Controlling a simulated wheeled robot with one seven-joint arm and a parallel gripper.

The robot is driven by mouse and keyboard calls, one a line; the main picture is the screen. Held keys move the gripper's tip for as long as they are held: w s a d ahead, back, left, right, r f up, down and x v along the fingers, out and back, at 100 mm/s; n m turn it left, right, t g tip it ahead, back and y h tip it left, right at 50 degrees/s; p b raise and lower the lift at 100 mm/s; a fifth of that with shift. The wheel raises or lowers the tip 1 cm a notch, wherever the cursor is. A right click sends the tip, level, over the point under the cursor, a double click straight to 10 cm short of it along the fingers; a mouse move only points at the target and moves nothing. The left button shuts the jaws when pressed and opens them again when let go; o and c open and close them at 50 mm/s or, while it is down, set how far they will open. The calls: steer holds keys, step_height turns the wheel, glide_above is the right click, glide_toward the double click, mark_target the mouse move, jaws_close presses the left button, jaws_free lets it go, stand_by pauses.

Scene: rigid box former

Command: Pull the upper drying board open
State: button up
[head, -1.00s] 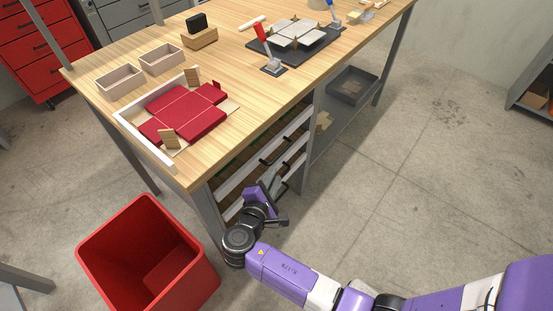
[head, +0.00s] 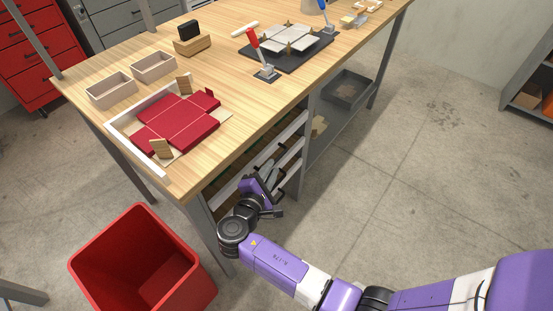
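The drying boards sit in a rack under the near end of the wooden workbench, stacked with pale fronts. The upper drying board's front (head: 288,132) shows as a pale strip just below the bench top. My gripper (head: 269,173) is in front of the rack, at about the middle of the board fronts, and covers the handles there. The fingers are small and partly hidden by the purple gripper body, so I cannot tell whether they are open, shut or touching a handle. The boards look pushed in.
The workbench (head: 245,130) carries a red box blank (head: 178,122) in a white corner frame, two open trays and a dark former plate. A red bin (head: 140,225) stands on the floor left of my arm. The floor to the right is clear.

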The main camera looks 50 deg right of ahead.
mark_target(276, 159)
steer(key=shift+x, duration=2.6)
jaws_close()
